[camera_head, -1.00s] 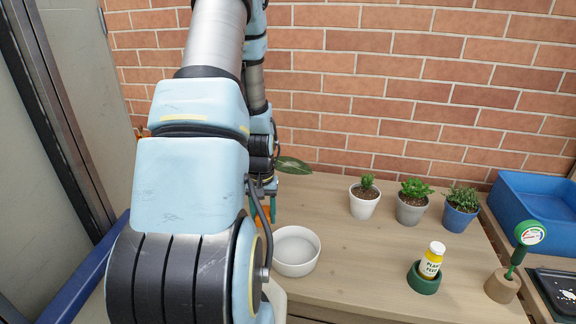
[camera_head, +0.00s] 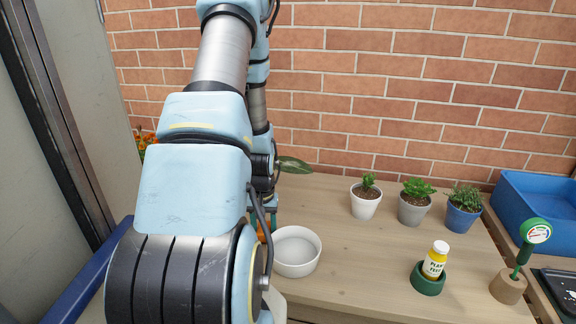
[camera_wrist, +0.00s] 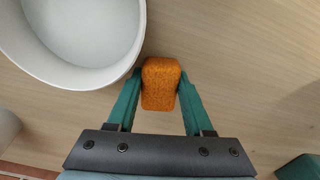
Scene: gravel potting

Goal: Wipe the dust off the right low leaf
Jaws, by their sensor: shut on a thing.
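My gripper (camera_wrist: 160,88) is shut on an orange sponge (camera_wrist: 161,84), held between its two green fingers. In the head view the sponge (camera_head: 262,233) shows only partly behind my arm, just left of a white bowl. A broad green leaf (camera_head: 294,165) sticks out to the right from behind my arm, above and beyond the gripper. The rest of its plant is hidden by the arm. Dust on the leaf cannot be made out.
The white bowl (camera_head: 296,268) stands close beside the sponge. Three small potted plants (camera_head: 411,209) stand at the back right. A blue tray (camera_head: 535,215) is at far right. Orange flowers (camera_head: 143,139) show at left.

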